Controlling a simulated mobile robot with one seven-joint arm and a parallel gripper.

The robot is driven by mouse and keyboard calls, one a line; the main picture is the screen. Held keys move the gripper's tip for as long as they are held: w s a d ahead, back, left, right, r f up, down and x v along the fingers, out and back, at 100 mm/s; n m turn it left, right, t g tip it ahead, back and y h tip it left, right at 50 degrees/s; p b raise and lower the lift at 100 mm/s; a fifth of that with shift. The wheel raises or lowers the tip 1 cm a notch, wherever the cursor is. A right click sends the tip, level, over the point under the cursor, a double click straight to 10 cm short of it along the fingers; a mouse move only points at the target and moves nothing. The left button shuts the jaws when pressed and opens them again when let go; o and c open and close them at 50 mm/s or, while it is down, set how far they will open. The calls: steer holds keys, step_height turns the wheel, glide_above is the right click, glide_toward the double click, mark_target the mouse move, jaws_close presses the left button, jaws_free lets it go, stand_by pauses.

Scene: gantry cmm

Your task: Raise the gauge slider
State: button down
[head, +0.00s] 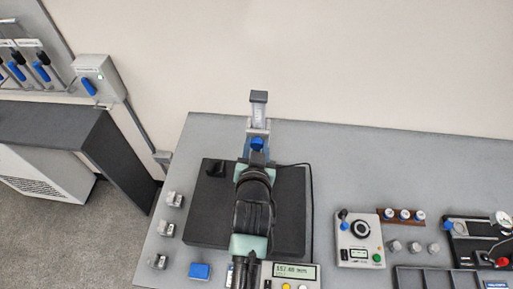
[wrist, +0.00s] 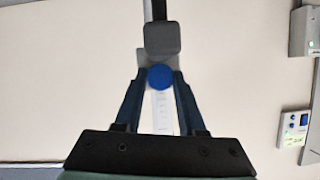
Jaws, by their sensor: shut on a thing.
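The gauge is an upright column with a pale scale (head: 259,113) and a dark cap on top, standing at the back of the dark granite plate (head: 207,226). Its slider is a grey carriage with a round blue knob (head: 257,144). The blue knob (wrist: 160,77) also shows in the wrist view, with part of the scale behind it. My gripper (wrist: 160,72) is shut on the slider, one dark blue finger on each side of the knob. In the head view my arm hides the fingers' lower part and the middle of the plate.
A display unit (head: 291,271) is partly behind my arm. Several metal blocks (head: 165,230) and a blue box (head: 200,271) lie at the left. A control box (head: 359,240) stands to the right. The table behind it is clear.

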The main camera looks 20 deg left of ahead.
steer(key=shift+r, duration=0.5)
steer(key=c, duration=0.5)
jaws_free()
steer(key=shift+f, duration=0.15)
steer(key=b+v, duration=0.3)
steer(key=v, duration=1)
steer(key=shift+b, duration=0.35)
